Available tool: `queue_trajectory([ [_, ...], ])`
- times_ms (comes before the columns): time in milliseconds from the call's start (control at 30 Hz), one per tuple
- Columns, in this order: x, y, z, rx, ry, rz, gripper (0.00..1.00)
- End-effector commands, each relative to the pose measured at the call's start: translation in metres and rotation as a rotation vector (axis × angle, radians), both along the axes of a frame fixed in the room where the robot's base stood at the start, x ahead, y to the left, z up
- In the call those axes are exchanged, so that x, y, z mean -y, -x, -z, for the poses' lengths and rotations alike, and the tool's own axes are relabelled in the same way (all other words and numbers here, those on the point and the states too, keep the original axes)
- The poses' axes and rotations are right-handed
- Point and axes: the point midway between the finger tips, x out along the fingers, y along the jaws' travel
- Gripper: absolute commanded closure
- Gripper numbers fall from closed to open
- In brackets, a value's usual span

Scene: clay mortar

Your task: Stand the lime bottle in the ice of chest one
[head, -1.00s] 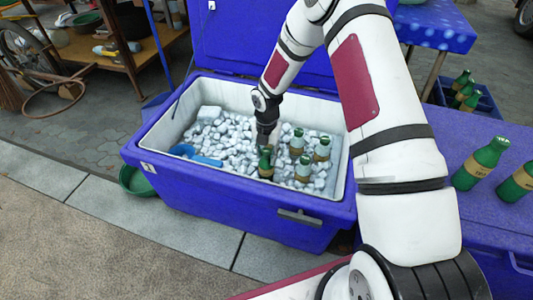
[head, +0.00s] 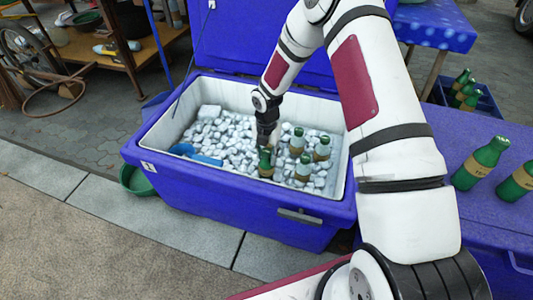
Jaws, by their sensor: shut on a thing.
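The open blue chest (head: 215,184) is filled with white ice (head: 225,130). My gripper (head: 266,148) is low inside the chest, at the near middle of the ice. It is shut on the neck of a dark green bottle with a tan label (head: 265,168), which stands about upright with its base in the ice. I take this to be the lime bottle, but its label is too small to read. My fingers hide most of its top. Several similar bottles stand in the ice just to its right, one of them a green-capped bottle (head: 303,168).
A blue scoop (head: 205,160) lies on the ice at left. The raised lid (head: 250,45) stands behind the chest. Two green bottles (head: 482,163) stand on a blue surface at right, with a crate of bottles (head: 468,95) behind. A green basin (head: 135,180) sits on the ground at left.

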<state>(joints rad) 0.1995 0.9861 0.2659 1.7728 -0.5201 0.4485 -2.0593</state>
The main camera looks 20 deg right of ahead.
Motion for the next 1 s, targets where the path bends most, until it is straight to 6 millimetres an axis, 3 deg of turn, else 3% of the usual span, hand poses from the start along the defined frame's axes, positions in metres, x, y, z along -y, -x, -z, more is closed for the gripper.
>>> queue_trajectory([
  [300,-0.0001,-0.0004,0.0059,0.001,0.0,0.0,0.93],
  [333,0.0,-0.0005,0.0057,0.001,0.0,0.0,0.61],
  [400,-0.0001,-0.0004,0.0054,0.001,0.0,0.0,0.45],
  [633,0.0,-0.0002,0.0055,0.0,0.0,0.0,0.42],
  [767,0.0001,0.0003,0.0059,-0.001,-0.001,0.0,0.22],
  [1000,0.0,0.0001,0.0057,0.0,0.0,0.0,0.22],
])
